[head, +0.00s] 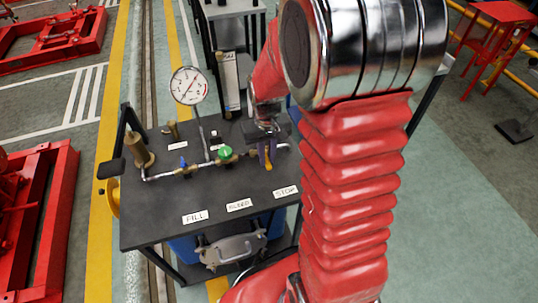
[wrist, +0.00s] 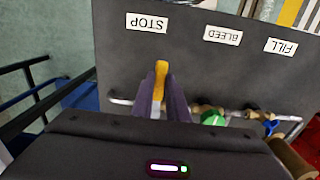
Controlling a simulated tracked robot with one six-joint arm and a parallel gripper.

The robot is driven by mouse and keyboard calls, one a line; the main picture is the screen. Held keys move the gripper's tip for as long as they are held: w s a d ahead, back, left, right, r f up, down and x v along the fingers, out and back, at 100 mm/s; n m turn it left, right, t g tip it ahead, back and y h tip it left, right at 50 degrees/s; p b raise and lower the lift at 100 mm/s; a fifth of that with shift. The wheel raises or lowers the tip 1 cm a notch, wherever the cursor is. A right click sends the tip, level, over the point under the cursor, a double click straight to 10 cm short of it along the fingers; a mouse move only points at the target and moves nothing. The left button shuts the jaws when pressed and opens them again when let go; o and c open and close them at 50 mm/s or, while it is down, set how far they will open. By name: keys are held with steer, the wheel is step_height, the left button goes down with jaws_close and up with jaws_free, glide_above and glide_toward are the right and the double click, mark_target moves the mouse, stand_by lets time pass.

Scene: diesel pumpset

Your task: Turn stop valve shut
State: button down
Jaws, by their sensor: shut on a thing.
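The stop valve's yellow lever (wrist: 161,70) sticks out between my gripper's purple fingers in the wrist view. It points toward the STOP label (wrist: 147,22), roughly across the line of the pipe (wrist: 121,101). My gripper (wrist: 161,97) is shut on the lever. In the head view my gripper (head: 266,152) reaches down at the right end of the bench's pipe run, and a bit of the yellow lever (head: 269,165) shows below the fingers. The valve body is hidden behind the fingers and the gripper housing.
A green bleed knob (head: 225,153) and a blue fill handle (head: 183,162) stand left of my gripper on the same pipe. A pressure gauge (head: 190,86) rises behind them. A brass cylinder (head: 139,150) stands at the left end. The dark bench top (head: 158,215) is clear in front.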

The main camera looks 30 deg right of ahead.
mark_target(267, 160)
steer(key=c, duration=1.7)
jaws_free()
steer(key=shift+r, duration=0.15)
step_height(267, 160, up, 13)
steer(key=shift+r, duration=0.2)
